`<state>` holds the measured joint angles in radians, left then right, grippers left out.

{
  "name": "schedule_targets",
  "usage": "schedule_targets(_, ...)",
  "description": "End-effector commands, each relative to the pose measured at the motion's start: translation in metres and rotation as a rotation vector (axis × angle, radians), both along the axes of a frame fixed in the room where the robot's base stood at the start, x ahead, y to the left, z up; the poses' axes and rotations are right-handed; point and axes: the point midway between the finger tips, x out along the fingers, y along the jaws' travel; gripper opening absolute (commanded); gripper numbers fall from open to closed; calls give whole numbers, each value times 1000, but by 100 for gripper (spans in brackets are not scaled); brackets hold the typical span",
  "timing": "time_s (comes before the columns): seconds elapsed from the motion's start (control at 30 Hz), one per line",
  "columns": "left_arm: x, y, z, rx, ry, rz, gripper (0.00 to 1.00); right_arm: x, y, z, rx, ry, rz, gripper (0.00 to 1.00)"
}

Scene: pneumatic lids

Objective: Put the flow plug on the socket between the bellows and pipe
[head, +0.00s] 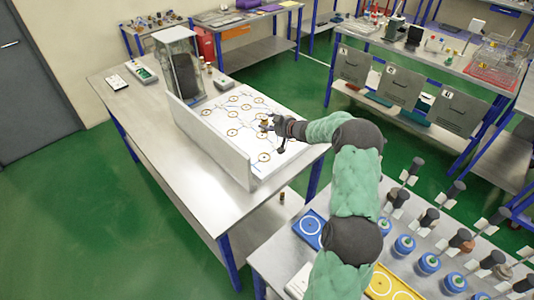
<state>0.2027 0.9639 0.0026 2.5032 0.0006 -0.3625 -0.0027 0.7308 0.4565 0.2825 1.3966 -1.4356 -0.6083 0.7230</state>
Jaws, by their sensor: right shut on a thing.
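My right gripper (270,126) reaches in from the right over the white board (222,112) on the steel table. It is shut on a small brownish piece (264,122), which appears to be the flow plug. The fingers partly hide it, and I cannot tell whether it touches the board. The board carries several orange-ringed round sockets, such as one near the front right (264,157) and one at left (232,132), joined by thin printed lines. The bellows and pipe symbols are too small to tell apart. My left gripper is not in view.
A raised pale panel (210,140) runs along the board's left edge. A clear-fronted case (184,72) stands behind the board. A front bench holds several blue round parts (403,246) and upright grey-topped pieces (429,216).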

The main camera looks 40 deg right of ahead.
Motion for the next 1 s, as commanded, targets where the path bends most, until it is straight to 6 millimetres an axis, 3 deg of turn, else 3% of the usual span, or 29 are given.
schedule_targets(0.3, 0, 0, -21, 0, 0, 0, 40, -30, 30, -45, 0, -1, -1, 5)
schedule_targets(0.57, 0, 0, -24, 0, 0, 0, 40, -38, 37, -57, 0, -2, -1, 5)
schedule_targets(0.83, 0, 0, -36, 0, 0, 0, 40, -41, 40, -92, 0, -1, -1, 5)
schedule_targets(1.0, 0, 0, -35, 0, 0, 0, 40, -41, 40, -92, -2, -2, -1, 5)
